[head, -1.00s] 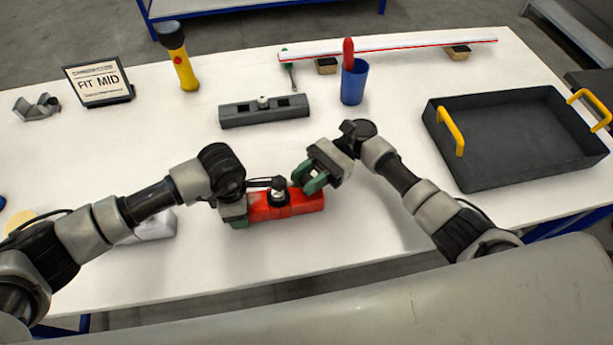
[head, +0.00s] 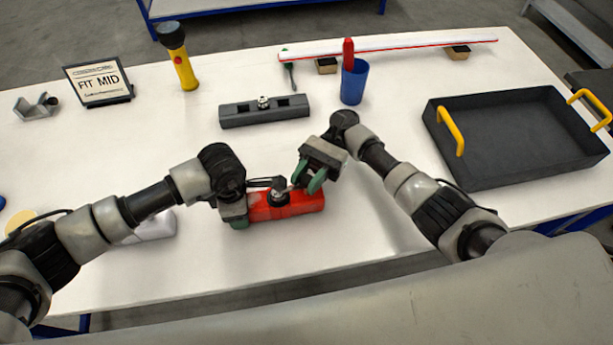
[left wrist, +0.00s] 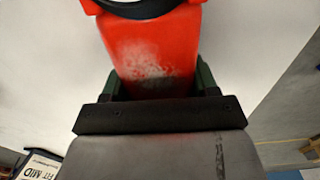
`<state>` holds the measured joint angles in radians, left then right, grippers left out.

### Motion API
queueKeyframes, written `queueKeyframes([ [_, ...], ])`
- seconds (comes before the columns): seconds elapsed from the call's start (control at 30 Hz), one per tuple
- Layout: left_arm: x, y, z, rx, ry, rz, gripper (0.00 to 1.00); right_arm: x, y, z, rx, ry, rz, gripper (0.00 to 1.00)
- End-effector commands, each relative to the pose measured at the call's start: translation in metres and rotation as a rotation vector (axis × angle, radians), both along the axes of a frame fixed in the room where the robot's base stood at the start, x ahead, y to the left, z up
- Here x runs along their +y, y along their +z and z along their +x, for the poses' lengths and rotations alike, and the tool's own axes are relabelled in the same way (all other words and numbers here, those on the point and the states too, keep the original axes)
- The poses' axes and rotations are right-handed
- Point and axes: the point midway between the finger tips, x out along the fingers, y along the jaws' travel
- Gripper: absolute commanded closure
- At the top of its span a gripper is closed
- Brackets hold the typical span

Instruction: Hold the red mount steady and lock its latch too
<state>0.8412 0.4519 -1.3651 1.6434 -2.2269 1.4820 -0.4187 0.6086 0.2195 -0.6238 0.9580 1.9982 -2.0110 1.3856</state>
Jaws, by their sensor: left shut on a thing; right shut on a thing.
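The red mount (head: 303,204) lies on the white table, its long side running left to right. My left gripper (head: 238,212) is shut on its left end. In the left wrist view the red body (left wrist: 150,50) sits between the green fingers, with a dark ring at the top edge. The latch (head: 278,194) is a dark round piece with a light top on the mount's upper face. My right gripper (head: 306,182) is just above the mount's right part, its green fingers shut on the latch's lever, which is mostly hidden by the fingers.
A grey mount (head: 264,113) with a similar round piece lies behind. A blue cup (head: 354,84), a yellow torch (head: 182,60) and a "FIT MID" sign (head: 98,82) stand farther back. A black tray (head: 520,140) with yellow handles is at right.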

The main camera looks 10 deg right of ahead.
Motion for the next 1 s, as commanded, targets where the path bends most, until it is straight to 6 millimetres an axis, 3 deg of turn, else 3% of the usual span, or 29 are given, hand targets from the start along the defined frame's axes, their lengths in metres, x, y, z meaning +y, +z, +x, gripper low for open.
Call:
queueKeyframes([
  [0.03, -0.001, 0.000, 0.000, 0.000, -0.002, -0.001, 0.69, 0.000, -0.001, -0.001, 0.001, 0.001, -0.001, 0.93],
  [0.07, -0.001, 0.000, 0.000, 0.000, -0.002, -0.001, 0.69, 0.000, -0.001, -0.001, 0.001, 0.001, -0.001, 0.68],
  [0.13, -0.001, 0.000, 0.000, 0.000, -0.001, -0.001, 0.69, 0.000, -0.001, -0.001, 0.001, 0.001, -0.001, 0.61],
  [0.47, 0.000, 0.000, 0.000, 0.000, -0.001, -0.001, 0.69, 0.000, 0.004, 0.000, -0.001, 0.000, 0.001, 0.61],
  [1.0, 0.000, 0.000, 0.000, -0.001, 0.000, 0.000, 0.69, 0.000, 0.091, 0.000, -0.001, 0.000, 0.001, 0.61],
])
